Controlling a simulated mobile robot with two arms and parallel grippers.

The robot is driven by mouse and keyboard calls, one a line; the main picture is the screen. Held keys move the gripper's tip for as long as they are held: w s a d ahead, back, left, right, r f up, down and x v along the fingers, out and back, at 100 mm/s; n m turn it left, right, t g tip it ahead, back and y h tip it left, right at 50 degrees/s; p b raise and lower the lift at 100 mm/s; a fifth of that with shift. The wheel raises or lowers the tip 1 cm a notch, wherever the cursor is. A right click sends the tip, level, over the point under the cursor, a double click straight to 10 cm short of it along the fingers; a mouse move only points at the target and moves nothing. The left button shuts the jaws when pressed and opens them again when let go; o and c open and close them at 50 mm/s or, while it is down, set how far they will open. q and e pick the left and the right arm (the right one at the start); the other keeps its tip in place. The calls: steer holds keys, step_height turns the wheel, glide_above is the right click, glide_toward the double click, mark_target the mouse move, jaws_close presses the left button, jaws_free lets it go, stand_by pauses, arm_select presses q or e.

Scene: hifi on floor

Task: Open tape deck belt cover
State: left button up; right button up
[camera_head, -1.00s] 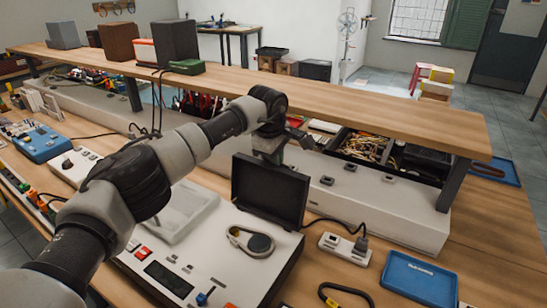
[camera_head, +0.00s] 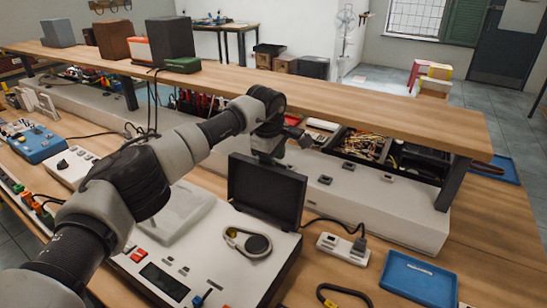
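The tape deck (camera_head: 205,262) is a white unit with a small dark display and red buttons, lying on the wooden bench. Its black belt cover (camera_head: 267,192) stands upright at the back edge, hinged open. In front of it a pale belt loop with a dark round pulley (camera_head: 257,243) lies exposed on the deck's top. My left arm reaches over the deck from the left. My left gripper (camera_head: 268,157) is just behind the cover's top edge. Its fingertips are mostly hidden by the cover, so contact and opening cannot be told. My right gripper is out of view.
A raised wooden shelf (camera_head: 400,118) runs behind the deck, with a white ledge (camera_head: 375,205) below it. A power strip (camera_head: 343,248), a blue tray (camera_head: 420,278) and a black loop (camera_head: 345,294) lie to the right. A blue device (camera_head: 36,146) sits at left.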

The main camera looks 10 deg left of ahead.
arm_select(q)
steer(key=shift+a+r, duration=0.2)
step_height(320, 180, up, 10)
steer(key=s+b, duration=0.1)
steer(key=s, duration=0.1)
steer(key=shift+a+r, duration=0.15)
steer(key=shift+a, duration=0.05)
